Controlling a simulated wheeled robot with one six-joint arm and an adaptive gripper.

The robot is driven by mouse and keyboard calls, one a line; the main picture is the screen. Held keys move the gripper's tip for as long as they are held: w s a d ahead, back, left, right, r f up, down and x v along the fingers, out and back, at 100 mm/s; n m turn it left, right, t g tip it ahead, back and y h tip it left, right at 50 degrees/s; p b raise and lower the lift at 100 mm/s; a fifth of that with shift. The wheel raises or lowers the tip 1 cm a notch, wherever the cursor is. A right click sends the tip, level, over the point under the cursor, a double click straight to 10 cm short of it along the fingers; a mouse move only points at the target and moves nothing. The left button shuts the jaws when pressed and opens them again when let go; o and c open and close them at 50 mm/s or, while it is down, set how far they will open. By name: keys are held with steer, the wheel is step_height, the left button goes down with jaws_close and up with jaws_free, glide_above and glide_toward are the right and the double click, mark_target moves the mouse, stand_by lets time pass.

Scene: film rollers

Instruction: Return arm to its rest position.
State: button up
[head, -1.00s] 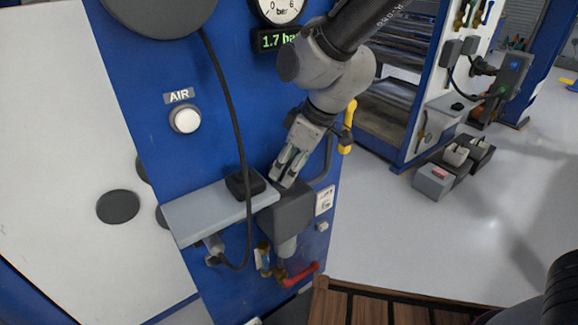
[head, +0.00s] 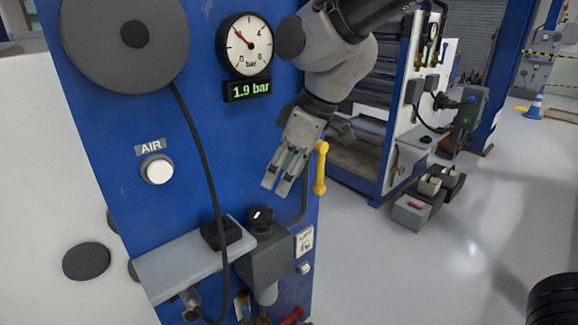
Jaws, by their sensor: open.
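My gripper (head: 279,190) is in the middle of the head view, fingers pointing down and slightly left. Its two fingers are apart and nothing shows between them. It hangs in front of the blue panel (head: 130,110), above a dark grey box with a black knob (head: 261,219) on top. A gap shows between the fingertips and the knob. My arm comes in from the top right.
A round gauge (head: 245,45) has a display (head: 249,89) reading 1.9 bar. A yellow handle (head: 321,168) stands just right of my gripper. A grey shelf (head: 175,266) juts out below left, with a black cable hanging over it. Open floor (head: 450,250) lies right.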

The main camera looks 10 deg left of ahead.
steer(key=s+d+r+m+t+h, duration=0.1)
steer(key=d+m, duration=0.4)
steer(key=d, duration=0.9)
steer(key=s+d+r+m+t+h, duration=0.1)
steer(key=s+d+m, duration=0.3)
steer(key=d, duration=1.1)
steer(key=s+d+r+m+t+h, duration=0.1)
steer(key=d+m, duration=0.5)
steer(key=d, duration=0.9)
steer(key=shift+s+d+r+m+t+h, duration=0.15)
steer(key=shift+s+r+m+t+h, duration=0.25)
steer(key=shift+s+h, duration=0.6)
steer(key=shift+s+r, duration=0.1)
